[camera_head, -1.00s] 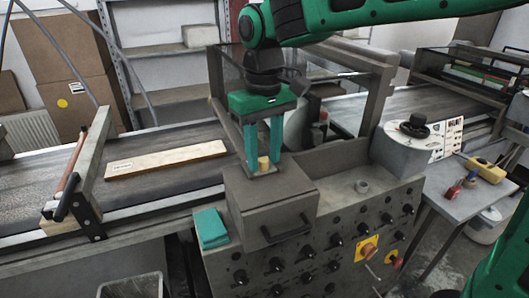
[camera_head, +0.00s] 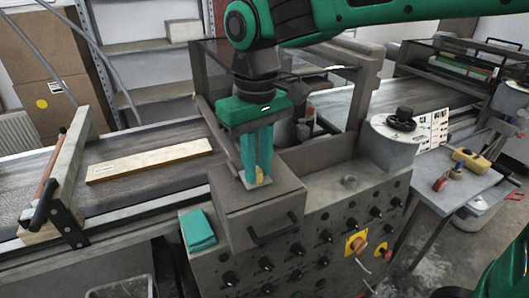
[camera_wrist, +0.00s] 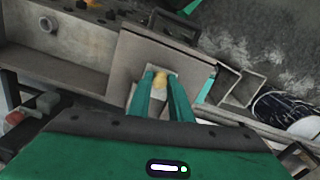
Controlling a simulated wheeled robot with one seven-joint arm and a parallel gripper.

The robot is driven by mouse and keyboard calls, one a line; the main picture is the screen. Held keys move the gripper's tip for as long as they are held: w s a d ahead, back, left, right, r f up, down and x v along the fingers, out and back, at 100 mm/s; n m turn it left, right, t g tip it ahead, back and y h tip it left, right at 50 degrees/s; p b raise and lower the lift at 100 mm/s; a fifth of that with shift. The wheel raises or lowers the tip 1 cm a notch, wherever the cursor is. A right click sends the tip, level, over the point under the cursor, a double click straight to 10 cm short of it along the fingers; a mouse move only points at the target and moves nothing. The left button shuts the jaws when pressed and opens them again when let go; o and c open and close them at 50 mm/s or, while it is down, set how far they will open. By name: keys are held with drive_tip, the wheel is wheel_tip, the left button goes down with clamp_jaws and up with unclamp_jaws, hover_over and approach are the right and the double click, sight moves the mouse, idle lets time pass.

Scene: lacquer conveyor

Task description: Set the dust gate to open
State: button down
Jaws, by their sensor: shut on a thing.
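The fingers hide part of the knob. I cannot tell the gate's setting from these views.
A dark bar handle (camera_head: 272,231) is on the box's front. A green cloth (camera_head: 198,230) lies left of it. The panel (camera_head: 330,235) carries several dials. A wooden plank (camera_head: 150,160) lies on the conveyor. A side table (camera_head: 455,188) with tools stands right.

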sight(260, 171)
drive_tip(key=shift+s+d, duration=0.15)
drive_tip(key=shift+d, duration=0.05)
drive_tip(key=c, duration=1.6)
unclamp_jaws()
drive_tip(key=shift+r, duration=0.25)
wheel_tip(260, 171, up, 10)
drive_tip(key=shift+r, duration=0.1)
